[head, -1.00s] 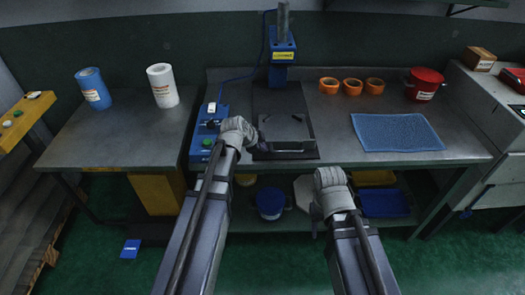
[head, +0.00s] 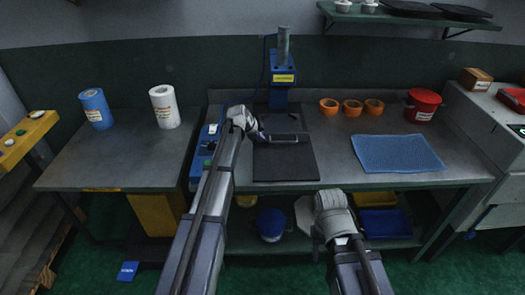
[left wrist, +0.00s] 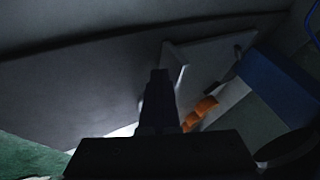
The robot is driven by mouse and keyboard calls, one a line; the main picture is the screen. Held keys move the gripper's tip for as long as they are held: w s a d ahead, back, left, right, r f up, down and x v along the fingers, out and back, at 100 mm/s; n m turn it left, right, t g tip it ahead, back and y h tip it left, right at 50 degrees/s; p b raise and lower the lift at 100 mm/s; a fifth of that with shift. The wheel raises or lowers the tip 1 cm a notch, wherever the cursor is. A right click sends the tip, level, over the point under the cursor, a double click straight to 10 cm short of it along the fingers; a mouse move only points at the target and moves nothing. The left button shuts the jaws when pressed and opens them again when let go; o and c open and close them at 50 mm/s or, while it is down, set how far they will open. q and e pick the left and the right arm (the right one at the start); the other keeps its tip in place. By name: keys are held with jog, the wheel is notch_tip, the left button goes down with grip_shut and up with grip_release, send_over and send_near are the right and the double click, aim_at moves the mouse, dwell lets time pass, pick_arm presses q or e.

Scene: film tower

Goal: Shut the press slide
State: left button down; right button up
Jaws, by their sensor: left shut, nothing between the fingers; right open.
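The blue press (head: 283,72) stands at the back of the middle bench. Its slide, a dark plate with a grey front bar (head: 285,138), lies over a black base mat (head: 285,167) and sits well back toward the press column. My left gripper (head: 261,136) is shut and empty at the left end of the bar; whether it touches the bar is unclear. In the left wrist view its dark fingers (left wrist: 157,100) show in front of a pale plate (left wrist: 205,65). My right gripper (head: 318,238) is open, low in front of the bench edge, its fingers mostly hidden.
A blue control box (head: 205,150) stands left of the mat, partly behind my left arm. Several orange rolls (head: 352,107), a blue mat (head: 397,153) and a red bucket (head: 422,106) are on the right. The front of the black mat is clear.

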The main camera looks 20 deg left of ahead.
pick_arm(q)
jog(key=w, duration=0.2)
jog(key=w+a, duration=0.1)
jog(key=w, duration=0.1)
jog(key=shift+w+a, duration=0.15)
jog(key=shift+w, duration=0.25)
jog(key=shift+w+a+r, duration=0.1)
